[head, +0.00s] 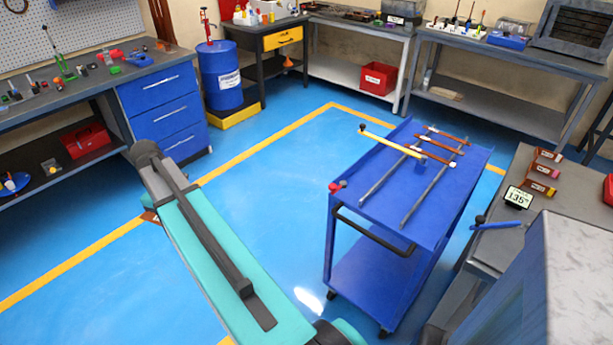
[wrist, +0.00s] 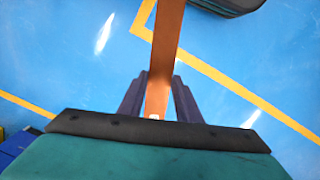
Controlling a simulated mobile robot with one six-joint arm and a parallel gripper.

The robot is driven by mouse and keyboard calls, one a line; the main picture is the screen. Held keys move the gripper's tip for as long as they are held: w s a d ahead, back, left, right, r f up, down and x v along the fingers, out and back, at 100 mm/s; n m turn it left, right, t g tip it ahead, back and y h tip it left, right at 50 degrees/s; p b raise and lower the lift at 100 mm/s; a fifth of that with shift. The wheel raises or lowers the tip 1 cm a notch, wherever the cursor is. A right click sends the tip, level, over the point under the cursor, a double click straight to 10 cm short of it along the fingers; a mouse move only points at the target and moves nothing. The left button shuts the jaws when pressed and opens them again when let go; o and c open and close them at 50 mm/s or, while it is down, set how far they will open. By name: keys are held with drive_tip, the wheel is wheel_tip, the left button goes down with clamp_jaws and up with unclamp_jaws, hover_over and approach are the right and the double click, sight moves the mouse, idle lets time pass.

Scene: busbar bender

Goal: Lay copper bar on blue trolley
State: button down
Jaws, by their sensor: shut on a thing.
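My gripper (wrist: 158,92) is shut on a copper bar (wrist: 168,40). In the wrist view the bar runs away from between the dark fingers, above the blue floor, past the top edge. In the head view my arm hides the gripper; only a small brown piece, perhaps the bar, shows beside the arm (head: 150,216). The blue trolley (head: 455,195) stands right of the arm, well apart from it. Two grey rails (head: 428,195) lie along its top. Brown bars (head: 447,136) lie across the rails at the far end.
A grey bench (head: 500,235) with a display stands close on the right. A drawer bench (head: 160,90) is at left. Open floor lies between arm and trolley.

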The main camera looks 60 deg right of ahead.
drive_tip(key=s+d+r+p, duration=0.1)
drive_tip(key=s+d+r, duration=0.1)
drive_tip(key=s+d, duration=0.65)
drive_tip(key=s+d+r, duration=0.3)
drive_tip(key=d, duration=1)
drive_tip(key=s+d+r+p, duration=0.1)
drive_tip(key=s+d+r, duration=0.1)
drive_tip(key=s+d, duration=0.65)
drive_tip(key=s+d+r+m, duration=0.1)
drive_tip(key=s+d+r, duration=0.1)
drive_tip(key=s+d, duration=0.4)
drive_tip(key=s+d+r+m, duration=0.1)
drive_tip(key=s+d, duration=0.5)
drive_tip(key=s, duration=1)
drive_tip(key=s+d+r+m+p, duration=0.1)
drive_tip(key=s+d+r+m, duration=0.1)
drive_tip(key=s+d, duration=0.5)
drive_tip(key=s+r, duration=0.1)
drive_tip(key=s, duration=0.3)
drive_tip(key=shift+s, duration=0.15)
wheel_tip(320, 180, down, 6)
drive_tip(key=p, duration=0.1)
drive_tip(key=shift+f, duration=0.15)
drive_tip(key=shift+f+p, duration=0.55)
drive_tip(key=shift+f, duration=1.25)
